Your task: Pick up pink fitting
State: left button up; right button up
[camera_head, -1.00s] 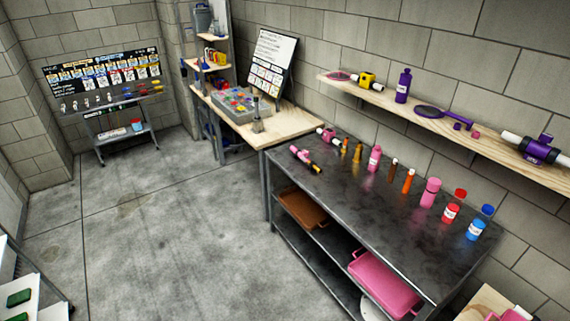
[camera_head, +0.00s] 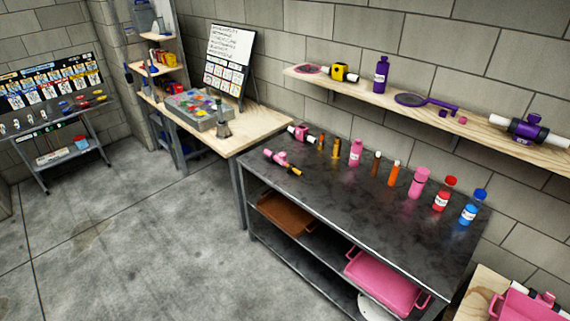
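A pink piece with an orange-and-black end (camera_head: 277,157) lies near the left end of the dark metal table (camera_head: 310,195). A pink fitting on a short white and black pipe (camera_head: 300,132) lies behind it, at the table's back left corner. Another pink fitting-like piece (camera_head: 546,298) shows at the bottom right, on or beside a pink tray-like thing, partly cut off. I cannot tell which of these the task names. Neither of my grippers is in view.
Several bottles stand along the table's back, including a pink bottle (camera_head: 355,153) and a blue-capped jar (camera_head: 470,213). A pink tray (camera_head: 385,280) sits on the lower shelf. A wall shelf (camera_head: 430,110) hangs above. The floor (camera_head: 150,240) left of the table is clear.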

aim_at(292, 169)
jog(key=z, duration=0.55)
jog(key=i+j+z, duration=0.3)
jog(key=j+z, duration=0.3)
jog(key=i+j+z, duration=0.25)
jog(key=j+z, duration=0.3)
jog(key=j, duration=0.15)
